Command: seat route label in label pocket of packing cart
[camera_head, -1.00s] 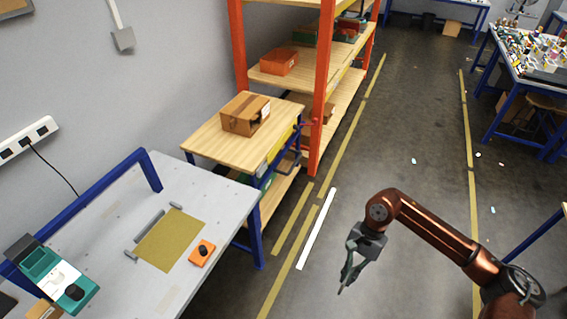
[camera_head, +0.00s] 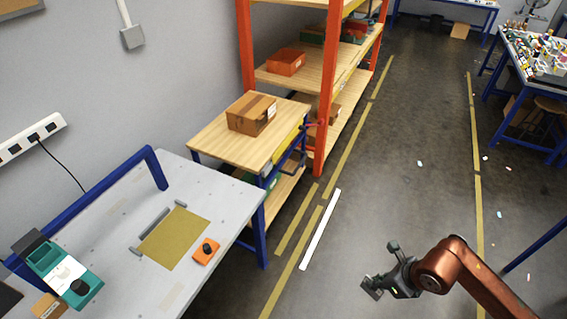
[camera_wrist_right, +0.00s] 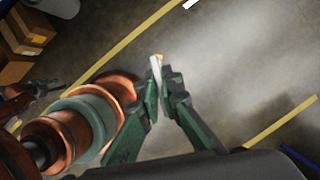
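The packing cart (camera_head: 215,140) has a wooden top and a blue frame, and it stands left of the orange shelf. A yellow panel (camera_head: 279,150) shows on its right side; I cannot tell if this is the label pocket. My right gripper (camera_head: 374,287) is over the floor, right of the cart and well apart from it. In the right wrist view its fingers (camera_wrist_right: 163,76) are close together on a thin pale piece (camera_wrist_right: 156,67), seen edge-on, which may be the route label. A dark and copper part at that view's left edge looks like my left gripper (camera_wrist_right: 45,86); its fingers are unclear.
A cardboard box (camera_head: 251,113) sits on the cart. The orange shelf (camera_head: 328,90) stands behind it. A grey table (camera_head: 220,202) at left holds a tan mat (camera_head: 174,238), an orange block (camera_head: 206,251) and a teal device (camera_head: 66,275). The floor aisle (camera_head: 400,190) is open.

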